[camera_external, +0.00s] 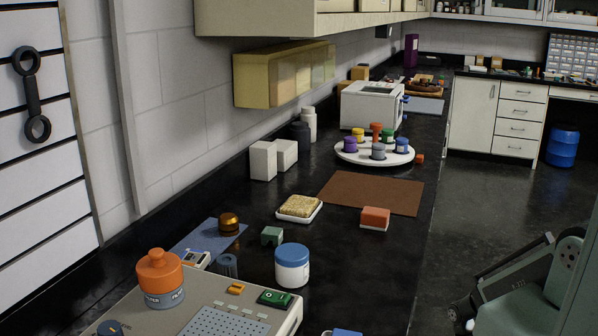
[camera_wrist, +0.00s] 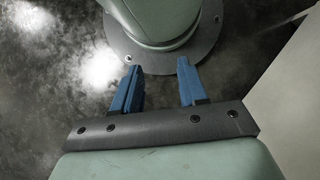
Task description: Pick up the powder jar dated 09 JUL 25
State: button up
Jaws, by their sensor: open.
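Several small jars with coloured lids stand on a round white turntable (camera_external: 345,155) on the black bench in the external view. They include a yellow-lidded jar (camera_external: 358,135), a purple-lidded jar (camera_external: 350,145), a grey-lidded jar (camera_external: 378,151), a blue-lidded jar (camera_external: 402,146) and a green-lidded jar (camera_external: 388,136). No date is legible on any, so I cannot tell which is the 09 JUL 25 jar. A larger white jar with a blue lid (camera_external: 292,265) stands nearer. My gripper (camera_wrist: 157,66) is open and empty, its blue fingers apart over the floor and my base, away from the jars.
A brown mat (camera_external: 372,190) lies before the turntable, with a red-orange block (camera_external: 375,218) at its near edge. A sponge on a white dish (camera_external: 299,208) and an orange-lidded container (camera_external: 161,278) are nearer. White boxes (camera_external: 263,160) stand left; a white appliance (camera_external: 370,105) stands behind.

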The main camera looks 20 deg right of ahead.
jog(key=shift+o, duration=0.4)
jog(key=o, duration=1)
